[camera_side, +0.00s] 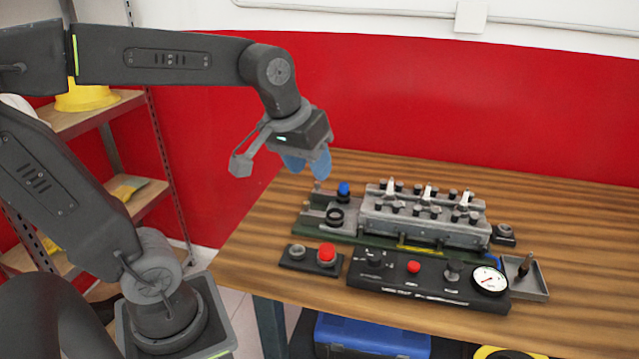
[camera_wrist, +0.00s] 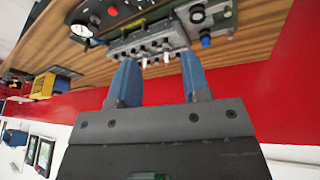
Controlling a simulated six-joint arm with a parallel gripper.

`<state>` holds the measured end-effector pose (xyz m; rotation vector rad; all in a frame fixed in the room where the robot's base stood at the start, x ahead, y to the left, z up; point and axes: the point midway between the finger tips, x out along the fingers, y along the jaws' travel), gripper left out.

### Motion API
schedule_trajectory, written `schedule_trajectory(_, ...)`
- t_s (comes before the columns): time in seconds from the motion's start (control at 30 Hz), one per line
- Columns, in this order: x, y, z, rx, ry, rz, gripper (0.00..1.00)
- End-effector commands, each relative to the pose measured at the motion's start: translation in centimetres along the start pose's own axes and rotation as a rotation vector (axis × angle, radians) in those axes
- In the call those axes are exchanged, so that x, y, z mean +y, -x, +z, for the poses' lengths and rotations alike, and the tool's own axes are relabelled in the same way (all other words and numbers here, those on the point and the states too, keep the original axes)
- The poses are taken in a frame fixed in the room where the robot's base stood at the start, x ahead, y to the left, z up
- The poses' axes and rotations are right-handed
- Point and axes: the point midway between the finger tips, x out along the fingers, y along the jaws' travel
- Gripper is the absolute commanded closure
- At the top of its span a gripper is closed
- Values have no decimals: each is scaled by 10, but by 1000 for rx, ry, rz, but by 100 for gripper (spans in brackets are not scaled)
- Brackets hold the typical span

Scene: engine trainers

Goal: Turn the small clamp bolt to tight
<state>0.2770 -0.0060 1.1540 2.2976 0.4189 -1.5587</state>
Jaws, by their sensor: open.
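My gripper (camera_side: 306,164) is open and empty, with two blue fingers, in the air above the back left of the table, clear of the trainer. In the wrist view, my gripper (camera_wrist: 159,60) has its fingers apart with nothing between them. The engine trainer (camera_side: 424,218) is a grey block with several dark bolts and pale levers on top. At its left end are a blue knob (camera_side: 344,189), a dark ring (camera_side: 334,217) and a small upright post (camera_side: 317,187). I cannot tell which part is the small clamp bolt, or its setting.
In front lie a black panel (camera_side: 415,283) with a gauge (camera_side: 489,280), and a small box with a red button (camera_side: 327,253). A grey tray (camera_side: 538,286) stands at the right. The wooden table (camera_side: 580,240) is clear behind and right of these; a red wall (camera_side: 450,100) stands behind.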

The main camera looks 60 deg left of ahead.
Motion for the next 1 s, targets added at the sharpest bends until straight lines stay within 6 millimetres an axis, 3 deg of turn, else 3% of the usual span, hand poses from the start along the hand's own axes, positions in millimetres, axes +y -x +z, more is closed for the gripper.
schedule_trajectory(0.03, -6, -6, -24, -26, 101, -24, 56)
schedule_trajectory(0.2, -32, -29, -93, -96, 451, -101, 56)
schedule_trajectory(0.4, -85, -74, -162, -162, 861, -200, 56)
schedule_trajectory(0.5, -116, -99, -186, -188, 1048, -249, 56)
schedule_trajectory(0.7, -162, -135, -211, -216, 1297, -317, 56)
schedule_trajectory(1.0, -176, -158, -210, -223, 1365, -338, 56)
